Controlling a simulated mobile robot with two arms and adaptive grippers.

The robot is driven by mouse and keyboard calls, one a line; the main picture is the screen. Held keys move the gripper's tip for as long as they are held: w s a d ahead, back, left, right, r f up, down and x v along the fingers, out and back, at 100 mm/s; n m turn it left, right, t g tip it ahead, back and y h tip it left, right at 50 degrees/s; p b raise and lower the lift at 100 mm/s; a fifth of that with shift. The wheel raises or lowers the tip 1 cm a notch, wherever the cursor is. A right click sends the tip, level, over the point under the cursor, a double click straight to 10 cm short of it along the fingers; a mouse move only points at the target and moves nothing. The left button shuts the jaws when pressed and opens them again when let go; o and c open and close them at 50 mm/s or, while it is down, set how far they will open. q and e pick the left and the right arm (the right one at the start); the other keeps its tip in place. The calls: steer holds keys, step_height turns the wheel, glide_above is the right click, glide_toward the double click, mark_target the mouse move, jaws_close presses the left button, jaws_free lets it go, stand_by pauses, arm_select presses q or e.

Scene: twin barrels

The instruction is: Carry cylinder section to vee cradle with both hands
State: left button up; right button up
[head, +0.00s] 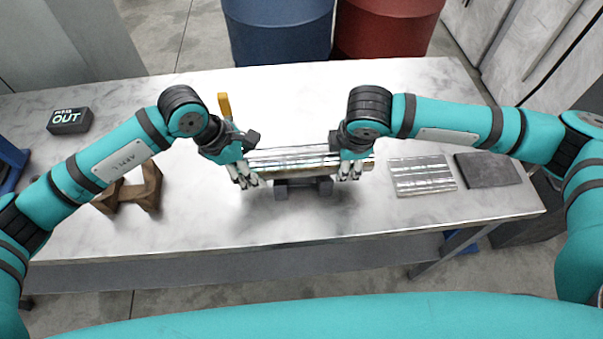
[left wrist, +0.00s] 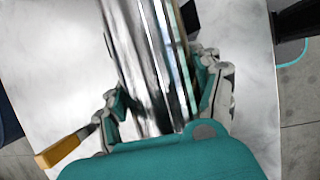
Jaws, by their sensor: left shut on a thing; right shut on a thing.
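The cylinder section (head: 300,157) is a shiny silver piece lying crosswise near the middle of the table. My left gripper (head: 244,178) is shut on its left end and my right gripper (head: 350,172) is shut on its right end. In the left wrist view the cylinder section (left wrist: 150,60) runs between the fingers of my left gripper (left wrist: 165,105). A dark grey two-block support (head: 304,188) shows just below the cylinder section; I cannot tell if they touch. A brown notched cradle (head: 150,190), likely the vee cradle, stands on the left, partly behind my left arm.
A black "OUT" block (head: 68,120) sits at the far left. A yellow item (head: 224,104) stands behind my left gripper. A ribbed metal plate (head: 422,176) and a dark slab (head: 487,168) lie on the right. Blue (head: 278,30) and red (head: 385,28) barrels stand beyond the table (head: 230,235).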

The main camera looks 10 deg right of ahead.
arm_select(q)
steer(key=shift+w+f+b, duration=0.1)
steer(key=shift+f+b, duration=0.35)
steer(key=shift+f, duration=0.05)
arm_select(e)
steer(key=shift+w+f, duration=0.15)
steer(key=shift+f, duration=0.3)
arm_select(q)
steer(key=o, duration=1.3)
steer(key=shift+a+f, duration=0.1)
arm_select(e)
steer(key=o, duration=1.3)
steer(key=shift+f, duration=0.1)
arm_select(q)
steer(key=o, duration=0.5)
steer(key=shift+s, duration=0.25)
steer(key=shift+c, duration=0.2)
arm_select(e)
steer(key=o, duration=0.4)
steer(key=shift+s, duration=0.3)
arm_select(q)
steer(key=shift+w+r, duration=0.1)
steer(key=shift+r, duration=0.25)
steer(key=v, duration=1.1)
steer(key=shift+a+r, duration=0.15)
steer(key=shift+a, duration=0.05)
arm_select(e)
steer(key=v, duration=1.2)
